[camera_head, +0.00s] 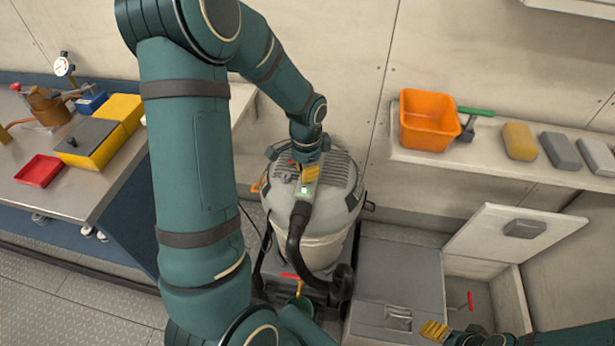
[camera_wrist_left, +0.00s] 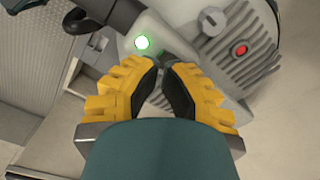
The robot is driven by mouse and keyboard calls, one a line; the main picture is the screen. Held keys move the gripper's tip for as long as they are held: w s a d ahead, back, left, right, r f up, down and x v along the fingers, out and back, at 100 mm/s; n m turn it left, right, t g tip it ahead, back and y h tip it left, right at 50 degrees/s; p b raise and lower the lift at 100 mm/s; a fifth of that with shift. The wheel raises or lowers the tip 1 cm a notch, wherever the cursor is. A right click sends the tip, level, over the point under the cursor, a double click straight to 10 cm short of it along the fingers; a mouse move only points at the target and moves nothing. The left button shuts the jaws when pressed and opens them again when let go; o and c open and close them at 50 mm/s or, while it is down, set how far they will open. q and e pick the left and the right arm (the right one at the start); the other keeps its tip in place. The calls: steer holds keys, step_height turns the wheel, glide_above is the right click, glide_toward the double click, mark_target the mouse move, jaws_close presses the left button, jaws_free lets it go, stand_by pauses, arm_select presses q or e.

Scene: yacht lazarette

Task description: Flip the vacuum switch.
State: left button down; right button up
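The vacuum (camera_head: 330,215) is a light grey canister with a ribbed top and a dark hose, standing on a dark base. A small green light (camera_head: 304,190) glows on its top; it also shows in the left wrist view (camera_wrist_left: 142,42). My left gripper (camera_head: 311,173) is over the vacuum's top. In the left wrist view its yellow fingers (camera_wrist_left: 161,70) come together at the tips, just beside the green light. A dark part just beyond the tips is partly hidden, and I cannot tell if they touch it. My right gripper (camera_head: 434,330) is low at the right, away from the vacuum.
A red button (camera_wrist_left: 240,50) and a grey knob (camera_wrist_left: 211,21) are on the vacuum's top. A shelf (camera_head: 440,168) at the right holds an orange bin (camera_head: 429,120) and several blocks. A bench (camera_head: 50,200) stands left. An open hatch lid (camera_head: 515,232) is at lower right.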

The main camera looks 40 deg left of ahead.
arm_select(q)
steer(key=shift+f+b, duration=1)
steer(key=shift+f, duration=0.45)
stand_by(0.6)
steer(key=shift+r, duration=0.1)
steer(key=shift+r+p, duration=2.85)
steer(key=shift+r, duration=0.65)
steer(key=shift+f, duration=0.1)
